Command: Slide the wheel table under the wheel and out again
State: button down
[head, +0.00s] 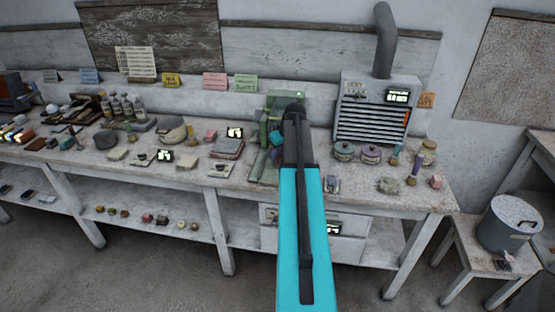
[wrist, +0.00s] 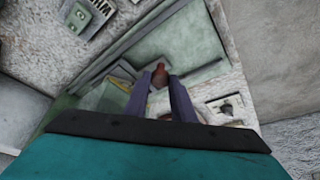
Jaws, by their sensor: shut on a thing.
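A green machine (head: 285,100) stands on the workbench behind the end of my arm, which hides much of it. Its long green bed (head: 260,165) reaches toward the bench front. In the wrist view the green table (wrist: 197,50) is a flat plate with raised edges, set at a slant. My gripper (wrist: 160,82) is shut on a small reddish-brown knob (wrist: 158,76) at the near part of this plate. I cannot make out the wheel, or whether the table is under it. In the head view my fingertips are hidden by my arm.
A grey vented cabinet (head: 378,110) with a pipe stands right of the machine.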

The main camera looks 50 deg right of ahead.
jog(key=shift+d, duration=0.1)
jog(key=c, duration=1.5)
grip_release()
jog(key=shift+c, duration=0.2)
jog(key=shift+r, duration=0.15)
jog(key=b+v, duration=0.3)
jog(key=v, duration=1)
jog(key=shift+s+r, duration=0.2)
